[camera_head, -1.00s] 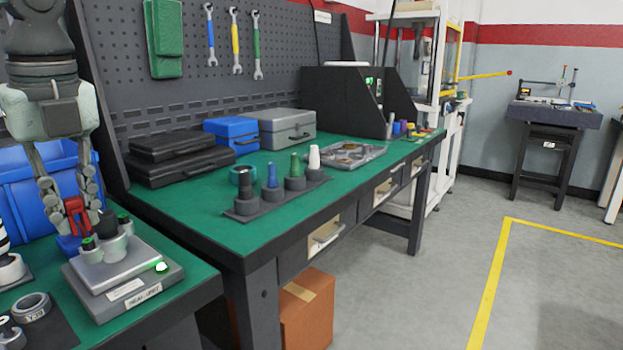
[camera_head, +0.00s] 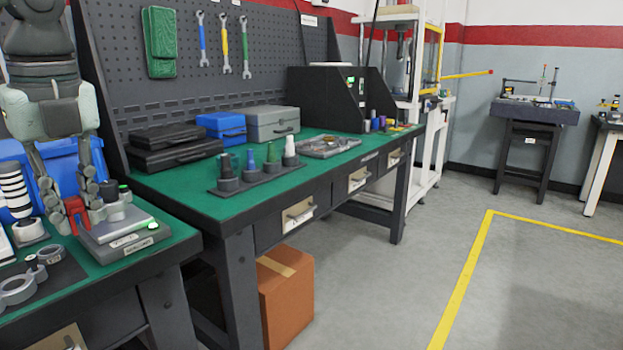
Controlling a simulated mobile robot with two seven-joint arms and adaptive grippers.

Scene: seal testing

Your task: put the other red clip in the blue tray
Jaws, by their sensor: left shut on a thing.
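My left gripper (camera_head: 78,203) hangs at the left edge of the view, its fingers shut on a red clip (camera_head: 76,216). The clip is just left of the scale (camera_head: 125,238) in the picture; whether it touches anything below is unclear. No other red clip and no clear blue tray can be made out. My right gripper is out of view.
The scale holds grey and dark cylinders close to the gripper. A black-and-white striped post (camera_head: 15,190) and grey rings (camera_head: 17,290) stand to the left. A second green bench (camera_head: 225,204) carries cases and a peg rack (camera_head: 258,181). The floor at right is clear.

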